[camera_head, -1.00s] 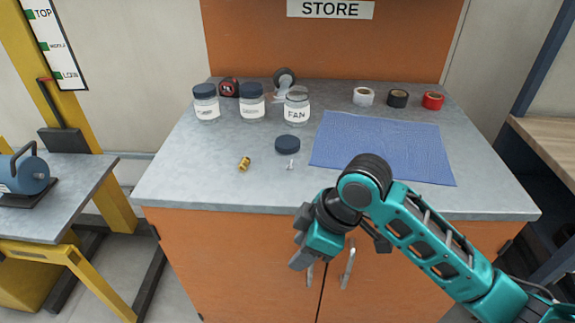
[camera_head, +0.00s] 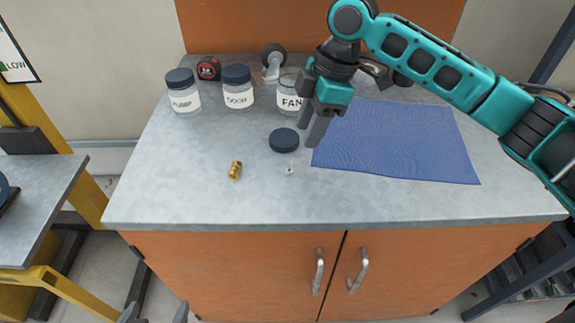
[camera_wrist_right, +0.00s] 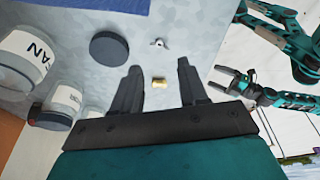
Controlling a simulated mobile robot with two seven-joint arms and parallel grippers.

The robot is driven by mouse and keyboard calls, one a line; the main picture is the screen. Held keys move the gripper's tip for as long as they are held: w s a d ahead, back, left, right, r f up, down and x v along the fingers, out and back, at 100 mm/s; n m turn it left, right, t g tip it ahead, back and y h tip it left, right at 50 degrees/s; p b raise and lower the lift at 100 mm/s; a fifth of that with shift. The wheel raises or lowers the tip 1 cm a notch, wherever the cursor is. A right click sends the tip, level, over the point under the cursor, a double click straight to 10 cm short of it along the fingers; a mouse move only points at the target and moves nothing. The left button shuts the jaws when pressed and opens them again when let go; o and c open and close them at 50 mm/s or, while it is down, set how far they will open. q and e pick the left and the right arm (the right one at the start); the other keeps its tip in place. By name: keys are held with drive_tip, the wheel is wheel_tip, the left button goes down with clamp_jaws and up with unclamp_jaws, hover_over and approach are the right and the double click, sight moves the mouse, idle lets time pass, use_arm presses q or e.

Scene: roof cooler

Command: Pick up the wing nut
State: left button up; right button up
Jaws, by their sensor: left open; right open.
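The wing nut (camera_head: 290,171) is a tiny silvery piece lying on the grey worktop (camera_head: 190,205), in front of a dark jar lid. It also shows in the right wrist view (camera_wrist_right: 158,43), beyond the fingertips. My right gripper (camera_head: 313,120) is open and empty, above the worktop near the lid and the mat's left edge. In its wrist view the open fingers (camera_wrist_right: 159,66) point toward the nut, with a brass fitting between them and it. My left gripper (camera_head: 155,313) shows only as fingertips at the bottom edge, apart and empty, well away from the nut.
The dark lid (camera_head: 284,140) and brass fitting (camera_head: 235,170) lie close to the nut. Labelled jars (camera_head: 238,98) and a tape measure (camera_head: 208,68) stand behind. A blue mat (camera_head: 400,145) covers the right side. The worktop's front left is clear.

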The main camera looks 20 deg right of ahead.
sight(293, 173)
drive_tip(key=x, duration=0.6)
drive_tip(key=b+x, duration=0.1)
drive_tip(key=x, duration=0.2)
drive_tip(key=shift+w+a+f, duration=0.1)
drive_tip(key=shift+a+f, duration=0.05)
drive_tip(key=shift+a, duration=0.25)
clamp_jaws()
